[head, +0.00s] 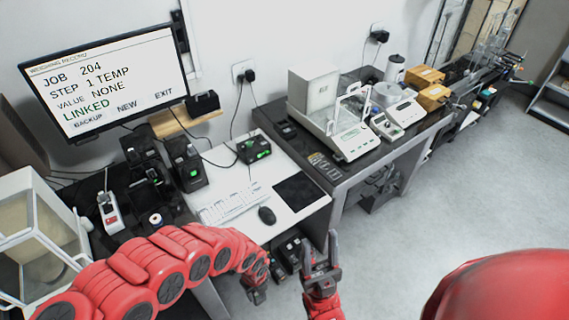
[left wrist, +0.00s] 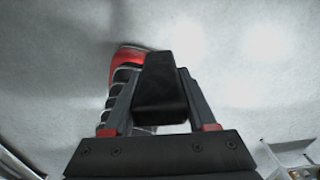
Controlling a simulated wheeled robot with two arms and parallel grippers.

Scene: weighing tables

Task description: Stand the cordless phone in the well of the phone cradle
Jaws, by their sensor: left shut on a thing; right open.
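My left gripper (left wrist: 163,128) is shut on a black, blocky thing (left wrist: 165,85), which looks like the cordless phone; only one end of it shows clearly in the left wrist view. In the head view my left gripper (head: 257,294) hangs in front of the desk, low, and what it holds is hard to make out. My right gripper (head: 321,262) is open and empty, right of the left one, above the floor. A black unit (head: 203,102) on a small wooden wall shelf (head: 188,122) may be the phone cradle; its well cannot be made out.
The white desk holds a keyboard (head: 230,200), a mouse (head: 267,215), a dark pad (head: 297,190) and a black device with green lights (head: 254,149). Black units (head: 186,163) and a power strip (head: 109,212) stand left, below the monitor (head: 105,82). Balances (head: 350,140) stand right.

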